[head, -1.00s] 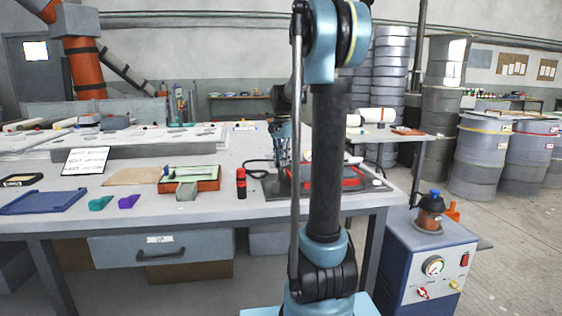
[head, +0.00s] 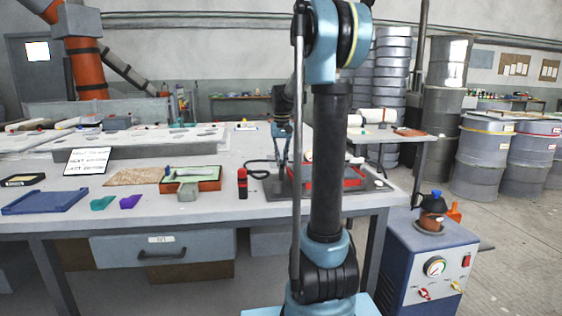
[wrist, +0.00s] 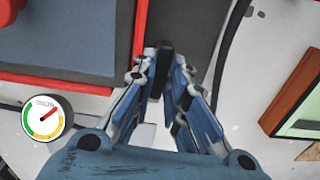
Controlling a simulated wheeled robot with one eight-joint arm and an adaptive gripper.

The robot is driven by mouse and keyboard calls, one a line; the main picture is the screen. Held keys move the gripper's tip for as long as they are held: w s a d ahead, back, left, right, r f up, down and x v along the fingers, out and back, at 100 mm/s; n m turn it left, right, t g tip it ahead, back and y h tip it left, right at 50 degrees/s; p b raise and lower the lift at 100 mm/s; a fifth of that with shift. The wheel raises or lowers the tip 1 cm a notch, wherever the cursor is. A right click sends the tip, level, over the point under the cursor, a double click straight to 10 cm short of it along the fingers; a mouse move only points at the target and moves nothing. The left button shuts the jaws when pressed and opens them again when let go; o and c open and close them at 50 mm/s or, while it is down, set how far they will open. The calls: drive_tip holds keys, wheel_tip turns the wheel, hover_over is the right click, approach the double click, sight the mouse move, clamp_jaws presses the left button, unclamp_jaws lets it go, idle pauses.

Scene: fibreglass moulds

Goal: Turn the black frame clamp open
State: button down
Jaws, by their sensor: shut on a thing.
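In the wrist view, my gripper (wrist: 168,80) is closed around the black frame clamp (wrist: 162,62), a short dark bar between the fingertips. The clamp lies just beside the right edge of the red frame (wrist: 141,30), which surrounds a dark grey panel (wrist: 65,35). The fingers hide the clamp's lower part. In the head view, my gripper (head: 284,155) points down at the left end of the red frame (head: 350,175) on the table. The clamp cannot be made out there, and my arm hides part of the frame.
A round gauge (wrist: 46,118) sits near the frame's corner. A black hose (head: 258,172) curves to the left of the frame. A red and black bottle (head: 242,183) and an orange-edged tray (head: 197,180) stand further left. A pump cabinet (head: 428,262) stands right of the table.

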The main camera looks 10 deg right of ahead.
drive_tip(key=shift+n, duration=0.4)
drive_tip(key=c, duration=1.6)
unclamp_jaws()
wheel_tip(320, 180, up, 12)
drive_tip(key=shift+w+f, duration=0.1)
